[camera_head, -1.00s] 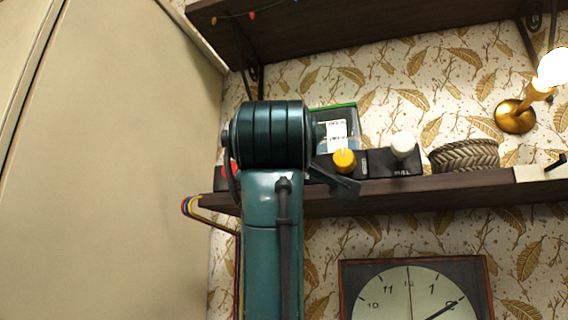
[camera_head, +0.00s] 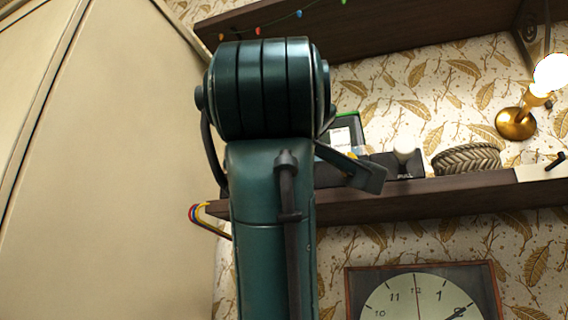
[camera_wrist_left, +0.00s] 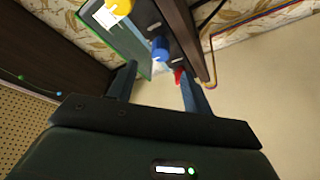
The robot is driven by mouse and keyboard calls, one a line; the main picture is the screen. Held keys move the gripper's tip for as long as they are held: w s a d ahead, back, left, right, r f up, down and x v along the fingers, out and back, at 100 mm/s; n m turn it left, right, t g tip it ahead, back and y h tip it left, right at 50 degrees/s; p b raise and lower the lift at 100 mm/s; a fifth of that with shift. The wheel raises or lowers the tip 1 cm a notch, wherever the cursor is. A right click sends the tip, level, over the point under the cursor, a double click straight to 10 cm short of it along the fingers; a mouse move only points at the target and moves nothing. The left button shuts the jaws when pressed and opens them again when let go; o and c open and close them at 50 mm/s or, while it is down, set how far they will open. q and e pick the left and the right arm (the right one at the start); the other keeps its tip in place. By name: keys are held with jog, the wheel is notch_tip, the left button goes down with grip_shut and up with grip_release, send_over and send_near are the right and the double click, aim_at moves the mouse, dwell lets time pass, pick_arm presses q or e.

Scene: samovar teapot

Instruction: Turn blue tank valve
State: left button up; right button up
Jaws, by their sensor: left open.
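The blue valve (camera_wrist_left: 160,48) shows in the left wrist view as a small blue knob on the dark shelf unit. My left gripper (camera_wrist_left: 157,72) is open, with one finger on each side of the line toward the blue knob; the knob lies beyond the fingertips and no contact shows. A red knob (camera_wrist_left: 179,76) is close by the right finger and partly hidden by it. A yellow knob (camera_wrist_left: 118,7) is at the top. In the head view my arm hides the blue knob; one dark finger shows beside the arm. My right gripper is not in view.
The shelf (camera_head: 440,190) also carries a white knob (camera_head: 403,152), a woven basket (camera_head: 466,158) and a green-edged box (camera_head: 346,132). An upper shelf (camera_head: 400,30) is above. A clock (camera_head: 425,295) hangs below. A pale panel (camera_head: 110,170) stands at left.

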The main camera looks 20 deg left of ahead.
pick_arm(q)
jog(key=b+v, duration=0.1)
jog(key=v, duration=0.3)
jog(key=shift+s, duration=0.4)
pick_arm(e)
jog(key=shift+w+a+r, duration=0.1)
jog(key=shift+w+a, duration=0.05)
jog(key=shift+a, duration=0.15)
